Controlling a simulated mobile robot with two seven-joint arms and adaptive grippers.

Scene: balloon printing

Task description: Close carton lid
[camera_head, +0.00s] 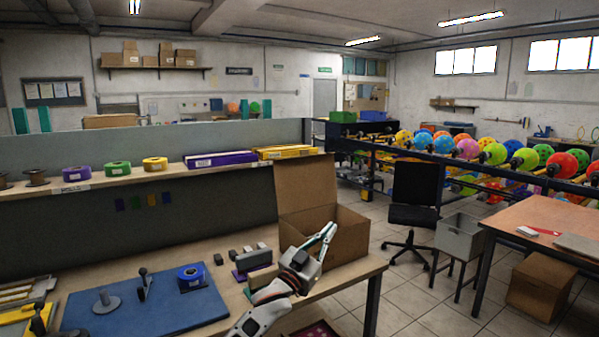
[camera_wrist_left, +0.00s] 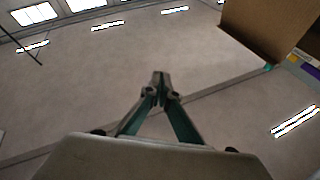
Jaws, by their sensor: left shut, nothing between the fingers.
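An open brown carton (camera_head: 350,238) stands on the right end of the workbench. Its lid (camera_head: 304,184) stands up along the back edge, nearly upright. My left gripper (camera_head: 331,229) is shut and empty, in front of the carton in the head view with its fingers pointing up. It covers part of the carton's front, and I cannot tell whether it touches. In the left wrist view, the shut fingers (camera_wrist_left: 160,78) point toward the ceiling, and brown cardboard (camera_wrist_left: 272,28), likely the lid, shows at the upper right, apart from the fingertips. My right gripper is not in view.
The workbench (camera_head: 350,271) holds a blue mat (camera_head: 140,308) and small dark blocks (camera_head: 233,255) left of the carton. A shelf with tape rolls (camera_head: 117,169) and a yellow box (camera_head: 285,152) runs behind. A black chair (camera_head: 414,195) stands to the right.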

